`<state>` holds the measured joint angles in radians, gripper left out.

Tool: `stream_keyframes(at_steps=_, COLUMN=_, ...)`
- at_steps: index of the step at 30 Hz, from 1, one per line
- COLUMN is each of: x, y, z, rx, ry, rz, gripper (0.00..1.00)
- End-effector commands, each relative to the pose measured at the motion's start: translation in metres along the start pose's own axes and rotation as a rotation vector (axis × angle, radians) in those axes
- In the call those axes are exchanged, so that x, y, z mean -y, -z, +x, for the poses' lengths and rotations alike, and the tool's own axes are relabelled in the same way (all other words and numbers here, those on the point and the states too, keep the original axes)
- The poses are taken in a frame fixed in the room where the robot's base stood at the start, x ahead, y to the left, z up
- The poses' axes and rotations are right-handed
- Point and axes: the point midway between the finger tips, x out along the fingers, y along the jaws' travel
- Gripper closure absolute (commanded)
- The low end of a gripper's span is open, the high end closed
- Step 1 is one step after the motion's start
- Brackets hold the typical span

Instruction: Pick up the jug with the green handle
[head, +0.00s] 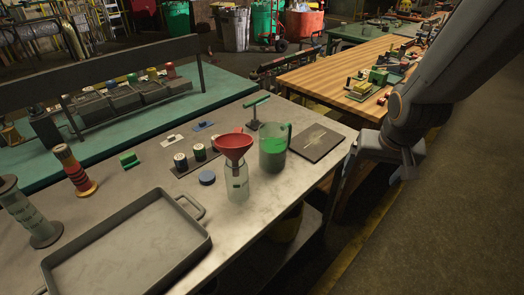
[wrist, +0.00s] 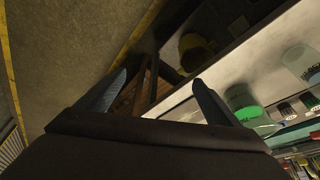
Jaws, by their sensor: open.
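The jug (head: 273,152) is a clear, upright vessel with green in it and a greenish handle on its right side. It stands on the grey metal table (head: 150,175), right of and behind a clear bottle (head: 237,184) with a red funnel (head: 234,145) in its top. My gripper (head: 405,170) is off the table's right side, well apart from the jug. In the wrist view my gripper (wrist: 160,80) shows two spread fingers with nothing between them.
A dark flat plate (head: 316,143) lies right of the jug. A green-topped T-shaped tool (head: 256,110) stands behind it. Small canisters (head: 190,160) and a blue disc (head: 207,178) are to the left. A grey tray (head: 125,250) fills the front left. A wooden bench (head: 340,85) stands behind.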

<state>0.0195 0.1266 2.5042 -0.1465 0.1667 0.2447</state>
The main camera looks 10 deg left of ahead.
Motion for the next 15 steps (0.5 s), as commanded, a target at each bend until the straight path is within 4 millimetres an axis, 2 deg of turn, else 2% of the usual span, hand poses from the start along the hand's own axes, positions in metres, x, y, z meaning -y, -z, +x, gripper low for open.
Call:
stream_keyframes(at_steps=1, x=0.002, y=0.025, z=0.019, rx=-0.071, ry=0.016, rz=0.038, gripper=0.08)
stream_keyframes(at_steps=3, x=0.011, y=0.063, z=0.038, rx=-0.186, ry=0.068, rz=0.101, gripper=0.08)
stream_keyframes(at_steps=6, x=0.034, y=0.11, z=0.06, rx=-0.325, ry=0.197, rz=0.186, gripper=0.08)
stream_keyframes(at_steps=9, x=0.065, y=0.146, z=0.075, rx=-0.419, ry=0.378, rz=0.274, gripper=0.08)
stream_keyframes(at_steps=12, x=0.1, y=0.168, z=0.084, rx=-0.456, ry=0.6, rz=0.361, gripper=0.08)
stream_keyframes(at_steps=15, x=0.133, y=0.177, z=0.085, rx=-0.431, ry=0.841, rz=0.446, gripper=0.08)
